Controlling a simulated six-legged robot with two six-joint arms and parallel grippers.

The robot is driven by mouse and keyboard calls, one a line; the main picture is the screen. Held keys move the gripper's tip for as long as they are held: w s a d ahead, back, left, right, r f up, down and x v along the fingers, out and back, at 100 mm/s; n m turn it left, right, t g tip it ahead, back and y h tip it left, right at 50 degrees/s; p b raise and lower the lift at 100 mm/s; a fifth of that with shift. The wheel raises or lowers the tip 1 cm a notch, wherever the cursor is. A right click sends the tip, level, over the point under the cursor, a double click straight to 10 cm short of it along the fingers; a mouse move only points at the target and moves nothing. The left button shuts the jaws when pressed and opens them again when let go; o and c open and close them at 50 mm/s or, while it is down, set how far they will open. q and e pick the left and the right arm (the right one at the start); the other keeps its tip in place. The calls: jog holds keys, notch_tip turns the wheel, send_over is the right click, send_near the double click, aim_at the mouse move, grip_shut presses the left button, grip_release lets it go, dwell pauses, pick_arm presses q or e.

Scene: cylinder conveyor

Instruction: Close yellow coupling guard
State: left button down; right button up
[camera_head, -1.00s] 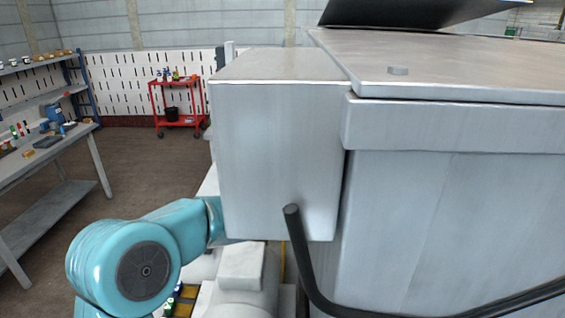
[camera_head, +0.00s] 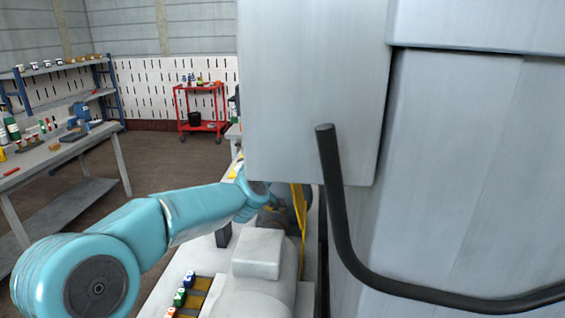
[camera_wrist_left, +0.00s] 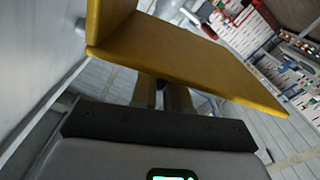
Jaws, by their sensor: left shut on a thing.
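The yellow coupling guard (camera_head: 299,208) stands as a narrow upright strip beside the grey machine in the head view. In the left wrist view the yellow guard (camera_wrist_left: 180,52) is a broad bent plate across the upper middle. My left arm reaches in from the left in the head view, and its wrist goes partly behind the grey box. My left gripper (camera_wrist_left: 165,97) is shut on the guard's edge in the left wrist view. The fingertips are partly hidden by the plate. My right gripper is not in view.
A large grey cabinet (camera_head: 460,170) fills the right, with a grey box (camera_head: 310,90) overhanging the guard area. A black bent rod (camera_head: 345,235) crosses in front. A grey motor housing (camera_head: 258,255) sits below. A red cart (camera_head: 202,110) and a workbench (camera_head: 60,150) stand farther left.

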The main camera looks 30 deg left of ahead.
pick_arm(q)
jog(key=shift+s+a+f+b, duration=0.25)
jog(key=shift+a+f+b, duration=0.05)
jog(key=shift+a+f, duration=0.25)
jog(key=shift+s+a+f+b, duration=0.35)
jog(key=shift+s+a+b, duration=0.05)
jog(key=shift+a+b, duration=0.3)
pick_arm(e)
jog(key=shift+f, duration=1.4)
pick_arm(q)
jog(key=c, duration=1.2)
grip_release()
jog(key=shift+s, duration=0.1)
